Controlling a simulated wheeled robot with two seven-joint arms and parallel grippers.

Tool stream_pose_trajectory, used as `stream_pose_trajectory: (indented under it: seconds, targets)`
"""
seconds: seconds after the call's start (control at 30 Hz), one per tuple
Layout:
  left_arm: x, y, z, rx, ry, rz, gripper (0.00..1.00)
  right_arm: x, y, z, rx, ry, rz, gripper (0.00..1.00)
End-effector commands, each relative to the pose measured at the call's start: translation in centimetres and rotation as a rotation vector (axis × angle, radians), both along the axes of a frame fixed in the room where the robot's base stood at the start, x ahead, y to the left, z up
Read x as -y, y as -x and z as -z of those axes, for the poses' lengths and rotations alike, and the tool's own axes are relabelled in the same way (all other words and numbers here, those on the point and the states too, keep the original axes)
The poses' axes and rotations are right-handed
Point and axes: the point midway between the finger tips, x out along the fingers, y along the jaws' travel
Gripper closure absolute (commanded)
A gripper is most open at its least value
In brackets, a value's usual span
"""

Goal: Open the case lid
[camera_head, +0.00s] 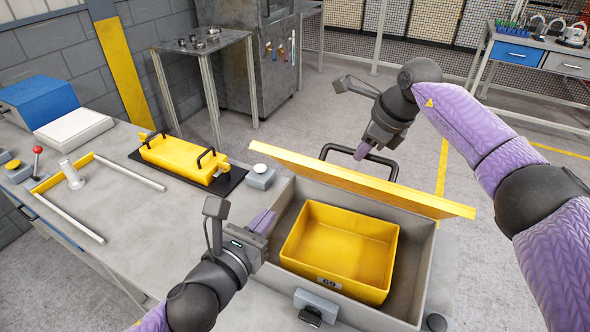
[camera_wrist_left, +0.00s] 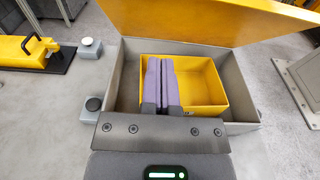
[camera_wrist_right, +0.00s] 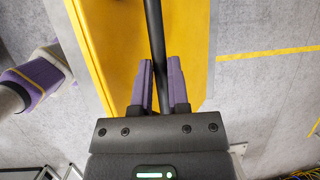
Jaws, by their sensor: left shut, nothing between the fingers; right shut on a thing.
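The grey case (camera_head: 413,279) stands on the table with its yellow lid (camera_head: 372,184) raised and tilted up along the far side. A black handle (camera_head: 333,149) sticks up from the lid. My right gripper (camera_head: 361,152) is shut on this handle; in the right wrist view the handle (camera_wrist_right: 154,35) runs between its fingers (camera_wrist_right: 159,84). A yellow bin (camera_head: 337,231) sits inside the case. My left gripper (camera_head: 262,222) is shut and empty by the case's left wall. In the left wrist view its closed fingers (camera_wrist_left: 161,84) show in front of the bin (camera_wrist_left: 208,84).
A yellow fixture with black handles (camera_head: 185,158) lies on a black plate left of the case, near a round button box (camera_head: 260,177). A latch (camera_head: 316,305) is on the case's front. Bare tabletop (camera_head: 140,215) lies to the left.

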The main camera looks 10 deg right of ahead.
Motion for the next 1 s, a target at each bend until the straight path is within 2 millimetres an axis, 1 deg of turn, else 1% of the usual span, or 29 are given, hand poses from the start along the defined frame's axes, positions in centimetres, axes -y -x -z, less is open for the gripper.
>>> stream_pose_trajectory:
  seconds: [0.1, 0.37, 0.5, 0.7, 1.0]
  targets:
    - [1.5, -2.1, 0.2, -0.001, 0.005, -0.001, 1.0, 0.2, 0.1, 0.2, -0.004, 0.005, 0.003, 1.0]
    - [4.6, -6.8, 0.7, -0.004, 0.007, -0.002, 1.0, 0.2, 0.1, 0.2, -0.004, 0.005, 0.003, 1.0]
    - [5.6, -8.3, -0.7, -0.001, 0.005, 0.0, 1.0, 0.2, 0.1, 0.3, -0.004, 0.005, 0.003, 1.0]
    - [6.3, -9.3, -1.7, -0.005, 0.005, -0.002, 1.0, 0.2, 0.1, 0.3, -0.005, 0.005, 0.004, 1.0]
    - [6.3, -9.4, -1.8, -0.005, 0.005, -0.003, 1.0, 0.2, 0.1, 0.3, -0.005, 0.005, 0.004, 1.0]
